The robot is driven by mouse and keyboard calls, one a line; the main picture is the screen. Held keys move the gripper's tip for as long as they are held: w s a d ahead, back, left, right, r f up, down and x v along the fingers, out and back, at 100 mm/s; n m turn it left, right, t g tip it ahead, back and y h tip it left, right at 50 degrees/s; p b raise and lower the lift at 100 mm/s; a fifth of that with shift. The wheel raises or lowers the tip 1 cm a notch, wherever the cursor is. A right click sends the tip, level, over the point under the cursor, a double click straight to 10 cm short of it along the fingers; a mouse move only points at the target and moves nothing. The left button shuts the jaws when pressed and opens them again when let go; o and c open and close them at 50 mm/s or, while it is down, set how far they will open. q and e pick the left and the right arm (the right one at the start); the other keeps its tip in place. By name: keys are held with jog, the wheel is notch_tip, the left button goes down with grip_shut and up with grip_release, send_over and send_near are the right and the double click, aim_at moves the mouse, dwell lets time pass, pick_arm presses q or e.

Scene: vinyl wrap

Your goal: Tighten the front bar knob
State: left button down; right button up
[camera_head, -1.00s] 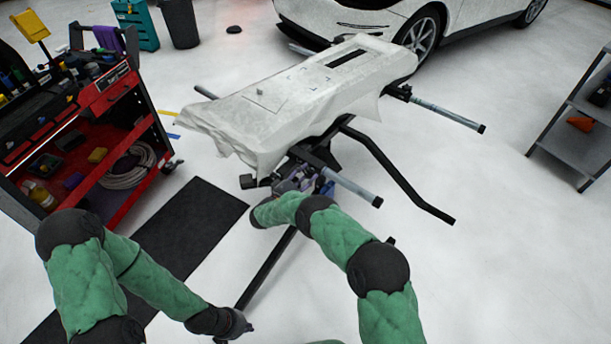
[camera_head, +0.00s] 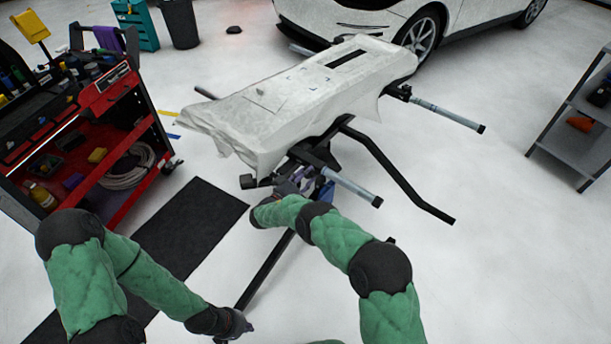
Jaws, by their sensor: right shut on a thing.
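The stand's front bar (camera_head: 350,186) has a grey sleeve and runs under the near end of the white wrapped panel (camera_head: 285,100). A black block (camera_head: 248,181) sits at its left end. My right gripper (camera_head: 294,186) is at the middle of this bar, below the panel edge, shut on what appears to be the front bar knob. The knob itself is hidden by the gripper and wrist. My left gripper (camera_head: 242,326) hangs low beside the stand's dark leg (camera_head: 268,268); its fingers are too small and dark to read.
A red tool cart (camera_head: 110,95) stands at left by a black mat (camera_head: 195,225). A bent black stand leg (camera_head: 400,175) and the rear bar (camera_head: 450,113) stick out right. A grey shelf (camera_head: 575,125) is at far right. The floor between is clear.

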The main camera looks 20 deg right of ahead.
jog(key=shift+s+d+f+m, duration=0.2)
jog(key=shift+f+m, duration=0.15)
jog(key=shift+m, duration=0.25)
jog(key=shift+a, duration=0.1)
jog(key=o, duration=1.2)
jog(key=shift+c, duration=0.2)
jog(key=shift+w, duration=0.1)
jog(key=shift+r, duration=0.15)
jog(key=shift+a, duration=0.25)
jog(key=v, duration=1.1)
jog(key=shift+s+a, duration=0.2)
jog(key=shift+s, duration=0.1)
